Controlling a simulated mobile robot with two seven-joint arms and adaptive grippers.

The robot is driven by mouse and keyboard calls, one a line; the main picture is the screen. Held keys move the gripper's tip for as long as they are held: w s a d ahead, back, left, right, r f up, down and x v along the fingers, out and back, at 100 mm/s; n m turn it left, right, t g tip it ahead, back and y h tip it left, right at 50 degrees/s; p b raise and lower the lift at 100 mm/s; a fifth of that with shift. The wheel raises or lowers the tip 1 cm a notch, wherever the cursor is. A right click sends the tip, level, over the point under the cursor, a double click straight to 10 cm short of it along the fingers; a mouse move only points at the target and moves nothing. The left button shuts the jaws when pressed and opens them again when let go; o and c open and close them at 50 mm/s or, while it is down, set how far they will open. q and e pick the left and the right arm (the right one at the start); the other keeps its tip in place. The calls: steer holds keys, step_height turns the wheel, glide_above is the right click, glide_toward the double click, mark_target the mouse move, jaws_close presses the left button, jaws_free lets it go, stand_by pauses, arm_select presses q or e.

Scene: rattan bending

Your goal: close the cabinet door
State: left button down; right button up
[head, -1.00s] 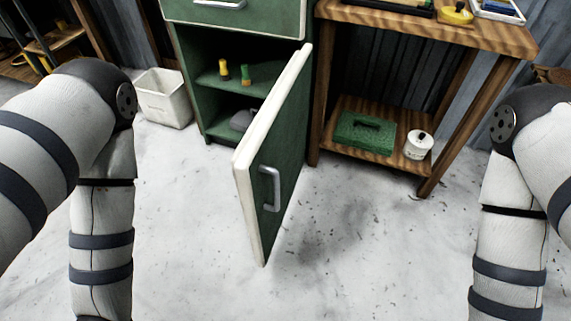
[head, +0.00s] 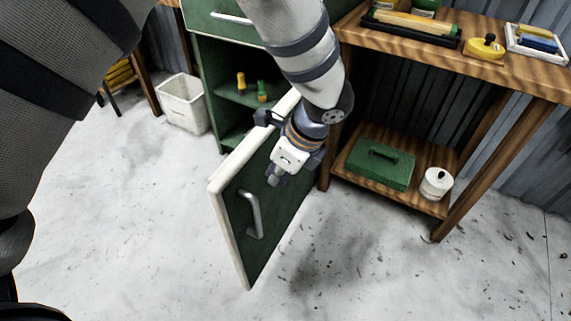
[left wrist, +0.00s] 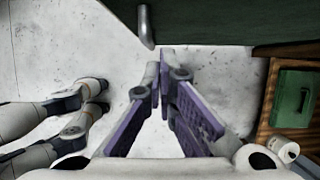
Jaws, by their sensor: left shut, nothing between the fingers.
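The green cabinet door (head: 236,226) with a pale edge stands wide open, swung out from the green cabinet (head: 203,66). Its metal handle (head: 250,213) is on the outer face; the door (left wrist: 230,20) and handle (left wrist: 146,28) also show in the left wrist view. My left gripper (head: 277,177) is shut and empty on the door's handle side, right of and above the handle in the head view. In the left wrist view its fingertips (left wrist: 161,60) point toward the door; I cannot tell whether they touch it. My right gripper is not in view.
The wooden bench (head: 420,65) stands right of the cabinet, with a green box (head: 380,166) and white canister (head: 437,183) on its lower shelf. A white bin (head: 184,104) stands left of the cabinet. The floor (head: 150,240) before the door is clear.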

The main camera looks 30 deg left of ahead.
arm_select(q)
steer(key=a+f, duration=0.4)
steer(key=a, duration=0.1)
steer(key=shift+w+a, duration=0.15)
steer(key=shift+a, duration=0.15)
